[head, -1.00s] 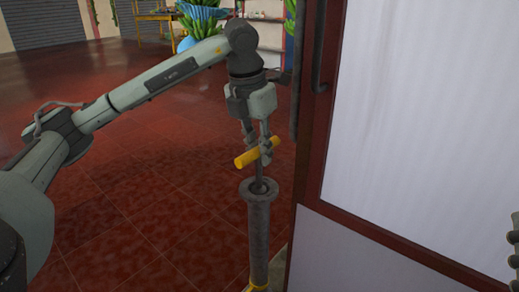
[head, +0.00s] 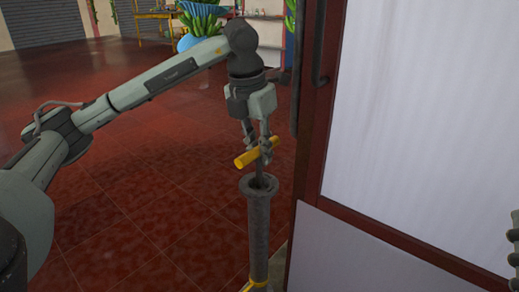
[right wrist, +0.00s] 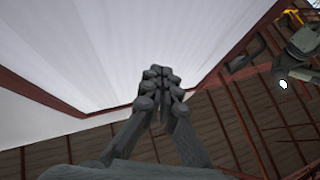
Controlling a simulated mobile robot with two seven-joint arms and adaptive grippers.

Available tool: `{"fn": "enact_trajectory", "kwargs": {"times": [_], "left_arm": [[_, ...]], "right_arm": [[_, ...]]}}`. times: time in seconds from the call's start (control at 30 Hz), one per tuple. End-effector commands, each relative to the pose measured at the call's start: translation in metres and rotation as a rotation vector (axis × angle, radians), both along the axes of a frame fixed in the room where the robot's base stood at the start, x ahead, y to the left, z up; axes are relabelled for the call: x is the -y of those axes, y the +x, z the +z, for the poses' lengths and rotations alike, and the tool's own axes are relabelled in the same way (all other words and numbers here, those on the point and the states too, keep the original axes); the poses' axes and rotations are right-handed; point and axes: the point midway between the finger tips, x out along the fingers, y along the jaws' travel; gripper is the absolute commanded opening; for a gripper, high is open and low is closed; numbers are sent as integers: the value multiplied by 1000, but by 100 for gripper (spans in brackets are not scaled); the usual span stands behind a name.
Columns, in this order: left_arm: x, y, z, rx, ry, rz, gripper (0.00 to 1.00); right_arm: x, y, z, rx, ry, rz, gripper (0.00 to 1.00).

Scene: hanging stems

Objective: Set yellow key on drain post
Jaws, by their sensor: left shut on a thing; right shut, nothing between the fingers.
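The yellow key (head: 244,160) has a yellow crossbar handle and a thin grey stem pointing down. My left gripper (head: 264,146) is shut on it at the crossbar, in the middle of the head view. The stem's lower end is at the open top of the grey drain post (head: 259,235). It looks to be inside the flared rim, but its tip is hidden and I cannot tell how deep it is. My right gripper (right wrist: 160,85) is shut and empty in the right wrist view. A yellow piece, likely the key's handle, shows at that view's top right (right wrist: 291,17).
A white-panelled door with a red-brown frame (head: 322,150) stands close to the right of the post and my left gripper. The red tiled floor (head: 150,200) on the left is clear. A yellow table (head: 155,16) and blue container (head: 187,42) are far back.

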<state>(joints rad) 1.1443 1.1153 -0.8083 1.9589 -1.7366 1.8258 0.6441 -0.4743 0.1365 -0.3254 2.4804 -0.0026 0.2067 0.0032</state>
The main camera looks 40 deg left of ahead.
Motion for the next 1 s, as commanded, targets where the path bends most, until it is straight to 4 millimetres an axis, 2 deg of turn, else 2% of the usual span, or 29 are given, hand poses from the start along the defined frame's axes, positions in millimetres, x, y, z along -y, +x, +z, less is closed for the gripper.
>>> {"fn": "enact_trajectory", "kwargs": {"times": [0.87,0.9,1.0], "left_arm": [[0,0,-2,1,0,0,0],[0,0,-2,1,0,0,22],[0,0,-2,1,0,0,34]], "right_arm": [[0,0,0,0,0,0,0],[0,0,0,0,0,0,0],[0,0,0,0,0,0,0]]}}
